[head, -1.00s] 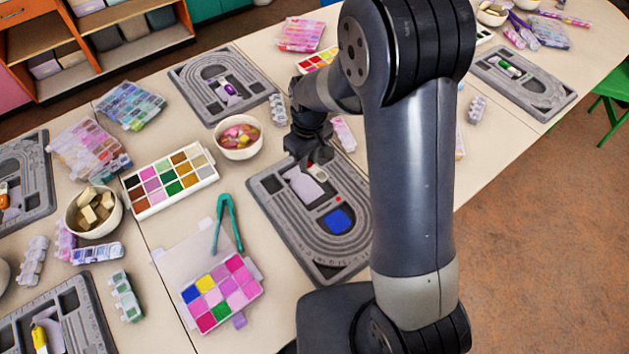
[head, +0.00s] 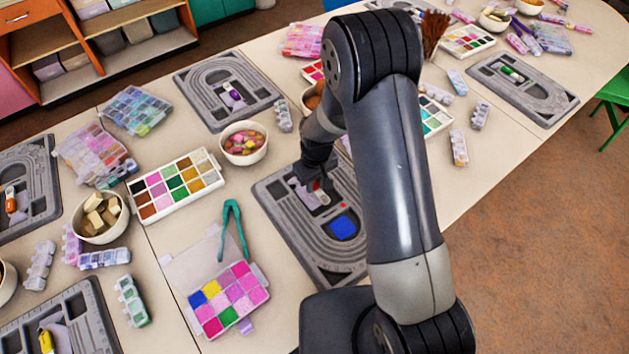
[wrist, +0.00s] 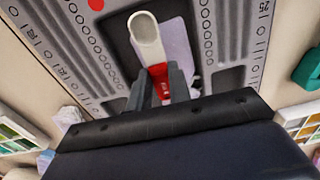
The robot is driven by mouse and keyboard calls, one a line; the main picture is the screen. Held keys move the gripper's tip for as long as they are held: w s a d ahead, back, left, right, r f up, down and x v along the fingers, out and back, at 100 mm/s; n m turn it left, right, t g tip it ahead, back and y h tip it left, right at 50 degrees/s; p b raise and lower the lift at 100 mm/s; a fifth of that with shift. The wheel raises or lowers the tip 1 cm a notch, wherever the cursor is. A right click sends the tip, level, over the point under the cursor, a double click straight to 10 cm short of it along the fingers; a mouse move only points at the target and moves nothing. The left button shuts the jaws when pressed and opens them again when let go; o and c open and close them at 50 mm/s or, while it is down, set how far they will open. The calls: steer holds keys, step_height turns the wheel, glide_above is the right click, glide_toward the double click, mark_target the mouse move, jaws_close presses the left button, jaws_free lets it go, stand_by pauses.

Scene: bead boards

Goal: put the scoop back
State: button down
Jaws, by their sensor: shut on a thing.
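The scoop has a red part (wrist: 160,90) and a white rounded end (wrist: 147,35). My gripper (wrist: 162,94) is shut on the red part, with a dark finger on each side. The white end points away from the fingers, over the dark recess of a grey bead board (wrist: 228,45). In the head view the scoop (head: 322,197) shows small below my gripper (head: 316,182), over the upper middle of the board (head: 300,248). I cannot tell whether the scoop touches the board. A lilac sheet (wrist: 179,45) lies in the recess beside it.
A blue patch (head: 343,227) fills a compartment of the same board. Teal tweezers (head: 233,228) and a bead box (head: 228,298) lie to its left. A bowl of colored pieces (head: 244,143) stands behind. Other boards and bead boxes crowd the table.

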mark_target(316, 185)
steer(key=shift+f, duration=0.2)
steer(key=shift+f+b, duration=0.35)
steer(key=shift+b, duration=0.2)
steer(key=shift+f, duration=0.1)
steer(key=c, duration=1.3)
jaws_free()
steer(key=shift+r+p, duration=0.5)
steer(key=shift+r, duration=0.05)
step_height(316, 185, up, 12)
steer(key=shift+d+b, duration=0.25)
steer(key=shift+b, duration=0.15)
